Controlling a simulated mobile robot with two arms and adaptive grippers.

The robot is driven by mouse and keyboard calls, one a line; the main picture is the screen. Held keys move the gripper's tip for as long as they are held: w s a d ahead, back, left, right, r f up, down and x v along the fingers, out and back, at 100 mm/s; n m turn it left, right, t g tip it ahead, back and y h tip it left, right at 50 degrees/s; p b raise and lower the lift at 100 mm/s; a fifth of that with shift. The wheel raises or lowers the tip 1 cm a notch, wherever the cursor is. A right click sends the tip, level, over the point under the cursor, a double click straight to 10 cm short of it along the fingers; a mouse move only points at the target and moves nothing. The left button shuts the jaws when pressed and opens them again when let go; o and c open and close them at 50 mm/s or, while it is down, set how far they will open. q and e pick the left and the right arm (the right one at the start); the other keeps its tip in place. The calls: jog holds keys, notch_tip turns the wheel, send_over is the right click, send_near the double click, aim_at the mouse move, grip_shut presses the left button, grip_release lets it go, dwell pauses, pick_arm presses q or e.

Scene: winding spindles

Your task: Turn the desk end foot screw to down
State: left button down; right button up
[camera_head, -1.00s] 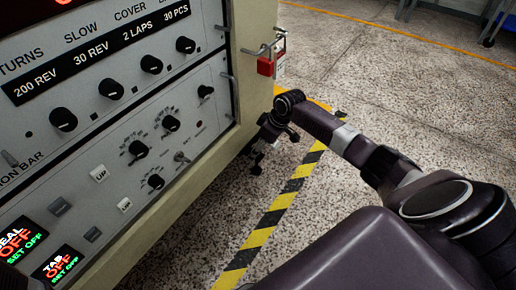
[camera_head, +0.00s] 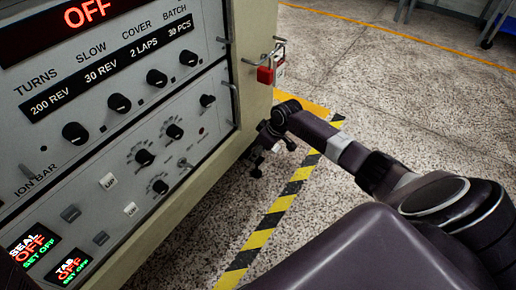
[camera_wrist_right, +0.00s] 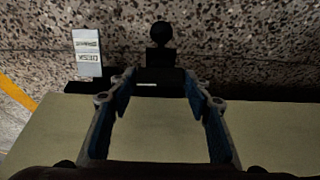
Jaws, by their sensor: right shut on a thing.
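In the right wrist view, a black block with a short white line (camera_wrist_right: 158,77), which looks like the foot screw, sits between the fingertips of my right gripper (camera_wrist_right: 160,88). A black ball-ended part (camera_wrist_right: 160,34) stands just beyond the block. A white tag (camera_wrist_right: 87,53) beside it appears to read DESK. In the head view my right gripper (camera_head: 265,150) is low at the cabinet's corner by the floor, where the screw is too dark and small to make out. My left gripper is out of view.
The control cabinet (camera_head: 190,150) with knobs and switches fills the left. A red padlock (camera_head: 265,74) hangs on its side. Yellow-black tape (camera_head: 270,222) runs along the floor below my right arm. Speckled floor (camera_head: 400,85) to the right is open.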

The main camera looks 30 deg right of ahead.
dwell(0.3)
jog(key=o, duration=1.1)
jog(key=shift+o, duration=0.2)
jog(key=v, duration=1.2)
